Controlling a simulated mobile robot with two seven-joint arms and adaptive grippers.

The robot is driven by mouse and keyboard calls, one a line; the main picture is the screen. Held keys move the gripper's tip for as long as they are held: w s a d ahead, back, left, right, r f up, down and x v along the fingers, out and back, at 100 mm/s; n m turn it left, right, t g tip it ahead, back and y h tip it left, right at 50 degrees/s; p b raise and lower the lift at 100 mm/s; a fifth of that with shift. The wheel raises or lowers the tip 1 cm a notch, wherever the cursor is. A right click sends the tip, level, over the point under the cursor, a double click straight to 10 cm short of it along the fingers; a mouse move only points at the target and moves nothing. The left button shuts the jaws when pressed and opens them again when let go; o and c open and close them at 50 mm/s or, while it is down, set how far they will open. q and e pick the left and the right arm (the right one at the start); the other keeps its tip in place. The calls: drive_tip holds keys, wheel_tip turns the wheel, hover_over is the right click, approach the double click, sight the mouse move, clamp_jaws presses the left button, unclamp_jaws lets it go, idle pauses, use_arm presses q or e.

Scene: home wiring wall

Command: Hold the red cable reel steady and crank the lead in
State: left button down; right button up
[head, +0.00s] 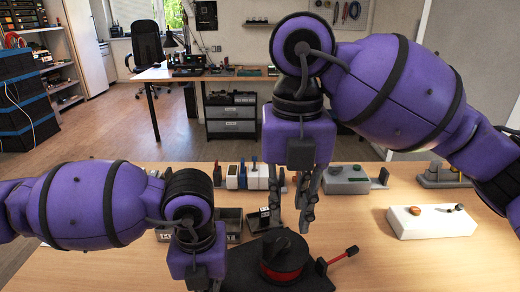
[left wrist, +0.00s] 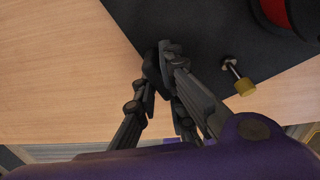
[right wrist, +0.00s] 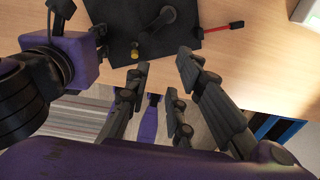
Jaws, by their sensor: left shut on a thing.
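The red cable reel (head: 283,272) stands on a dark base plate (head: 318,284) near the table's front; its top is black. A red rod-like piece with a black end (head: 342,256) sticks out to the right. A brass knob on a short stem (left wrist: 243,86) stands on the plate in the left wrist view; it also shows in the right wrist view (right wrist: 136,53). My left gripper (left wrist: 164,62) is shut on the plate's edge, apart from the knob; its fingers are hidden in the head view. My right gripper (head: 305,205) is open and empty, pointing down above and behind the reel.
Grey trays (head: 235,222) and a row of small blocks (head: 250,178) stand behind the reel. A grey box (head: 346,180) and a white box with knobs (head: 432,222) stand to the right. The table's front right is clear.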

drive_tip(key=shift+o, duration=0.3)
drive_tip(key=shift+o, duration=1.3)
drive_tip(key=shift+r, duration=0.2)
drive_tip(key=m, duration=3.6)
approach(268, 261)
drive_tip(key=shift+f, duration=3.25)
